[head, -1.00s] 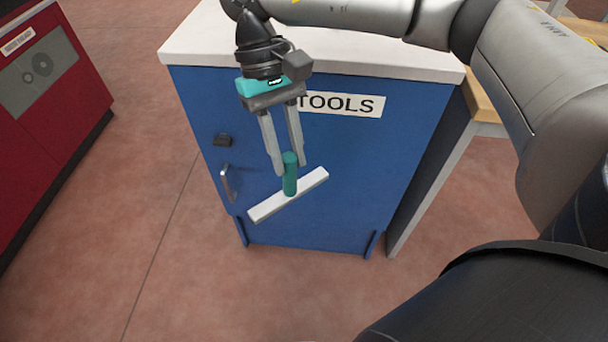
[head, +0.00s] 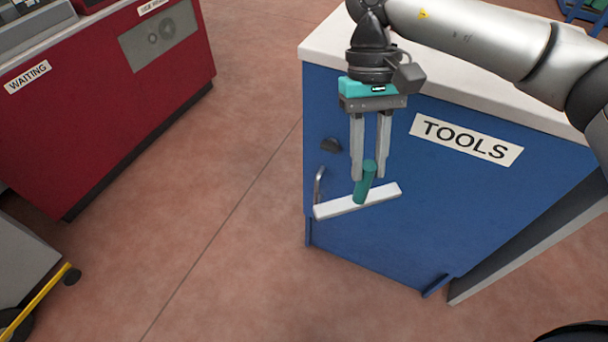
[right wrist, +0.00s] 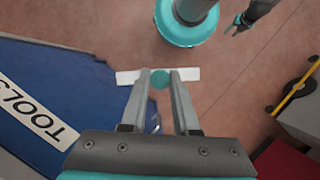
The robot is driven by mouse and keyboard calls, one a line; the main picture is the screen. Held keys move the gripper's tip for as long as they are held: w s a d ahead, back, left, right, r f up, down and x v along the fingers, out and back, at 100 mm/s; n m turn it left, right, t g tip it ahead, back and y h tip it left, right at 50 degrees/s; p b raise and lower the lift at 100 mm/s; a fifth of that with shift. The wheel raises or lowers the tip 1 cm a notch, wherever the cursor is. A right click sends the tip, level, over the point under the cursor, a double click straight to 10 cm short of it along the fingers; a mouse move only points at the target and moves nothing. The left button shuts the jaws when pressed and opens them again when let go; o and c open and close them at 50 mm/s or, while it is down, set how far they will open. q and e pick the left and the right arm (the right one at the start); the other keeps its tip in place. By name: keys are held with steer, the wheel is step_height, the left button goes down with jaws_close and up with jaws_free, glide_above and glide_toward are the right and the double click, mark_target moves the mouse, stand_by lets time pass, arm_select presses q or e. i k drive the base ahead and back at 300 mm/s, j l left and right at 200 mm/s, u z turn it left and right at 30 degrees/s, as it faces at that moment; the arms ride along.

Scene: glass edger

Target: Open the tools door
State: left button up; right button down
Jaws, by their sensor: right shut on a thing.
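The tools door (head: 440,210) is the blue front of a cabinet and looks closed. A TOOLS label (head: 466,139) is on it. Its metal handle (head: 319,184) is upright near the door's left edge, below a dark lock-like fitting (head: 331,145). My right gripper (head: 369,178) points down in front of the door, right of the handle, shut on the green grip of a white-barred tool (head: 345,206). The tool also shows in the right wrist view (right wrist: 128,77). My left gripper (right wrist: 236,24) is small at the top right of the right wrist view; its jaws are unclear.
A red machine (head: 110,110) with a WAITING label stands at the left. A yellow bar (head: 38,300) and a grey unit (head: 22,255) are at the lower left. The floor between the red machine and the cabinet is clear.

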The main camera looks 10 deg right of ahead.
mark_target(469, 180)
steer(key=i+j+z, duration=0.1)
steer(key=z, duration=0.75)
